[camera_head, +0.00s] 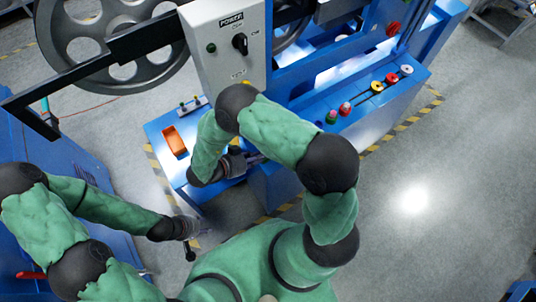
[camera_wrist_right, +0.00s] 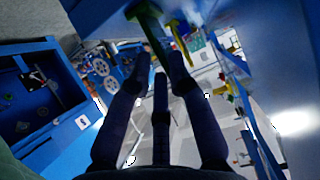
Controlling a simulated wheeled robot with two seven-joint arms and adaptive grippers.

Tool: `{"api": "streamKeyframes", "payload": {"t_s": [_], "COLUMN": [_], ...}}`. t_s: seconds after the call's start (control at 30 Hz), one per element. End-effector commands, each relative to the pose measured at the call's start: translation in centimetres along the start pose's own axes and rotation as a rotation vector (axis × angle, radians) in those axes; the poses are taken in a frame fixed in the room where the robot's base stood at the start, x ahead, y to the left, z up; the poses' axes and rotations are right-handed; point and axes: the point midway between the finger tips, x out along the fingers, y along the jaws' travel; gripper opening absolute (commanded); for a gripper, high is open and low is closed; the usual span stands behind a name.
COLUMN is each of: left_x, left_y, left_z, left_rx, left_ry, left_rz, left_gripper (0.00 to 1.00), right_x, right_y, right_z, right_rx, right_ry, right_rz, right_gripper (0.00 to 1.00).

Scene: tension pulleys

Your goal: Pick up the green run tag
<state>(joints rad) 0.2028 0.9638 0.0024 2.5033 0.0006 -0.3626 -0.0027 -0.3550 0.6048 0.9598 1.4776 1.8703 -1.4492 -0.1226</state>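A dark green tag (camera_wrist_right: 153,30) hangs at the top of the right wrist view, just beyond and between my right fingertips. I cannot make out the tag in the head view, where my right arm covers that area. My right gripper (camera_wrist_right: 161,68) has its fingers apart, and I see no clear grip on the tag. In the head view my right gripper (camera_head: 248,160) is low beside the blue machine's front. My left gripper (camera_head: 190,238) is at the lower left, away from the machine, and its fingers are too small to read.
A yellow tag (camera_wrist_right: 183,38) hangs beside the green one. The blue machine has an orange tray (camera_head: 175,140), a grey power box (camera_head: 225,50) and coloured buttons (camera_head: 346,108). A large grey wheel (camera_head: 110,45) is at the upper left. The floor at right is clear.

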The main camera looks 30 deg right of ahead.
Motion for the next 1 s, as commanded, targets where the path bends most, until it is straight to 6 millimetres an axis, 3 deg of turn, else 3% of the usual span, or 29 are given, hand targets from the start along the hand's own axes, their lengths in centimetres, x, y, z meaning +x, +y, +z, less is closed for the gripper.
{"api": "streamKeyframes", "payload": {"t_s": [0.43,0.77,0.83,1.0], "left_x": [2.2,2.2,2.2,2.2], "left_y": [-0.8,-0.8,-0.8,-0.8], "left_z": [-0.1,-0.1,-0.1,-0.1], "left_rx": [0.000,0.000,0.000,0.000], "left_ry": [0.000,0.000,0.000,0.000], "left_rz": [0.000,0.000,0.000,0.000], "left_gripper": [0.40,0.40,0.40,0.40], "right_x": [4.9,5.4,5.4,5.4], "right_y": [-0.1,-0.2,-0.2,-0.2], "right_z": [0.3,0.1,0.1,0.1], "right_rx": [-0.001,-0.001,-0.001,-0.001], "right_ry": [-0.001,-0.001,-0.001,-0.001], "right_rz": [0.002,-0.001,-0.001,-0.001], "right_gripper": [0.20,0.20,0.03,0.00]}}
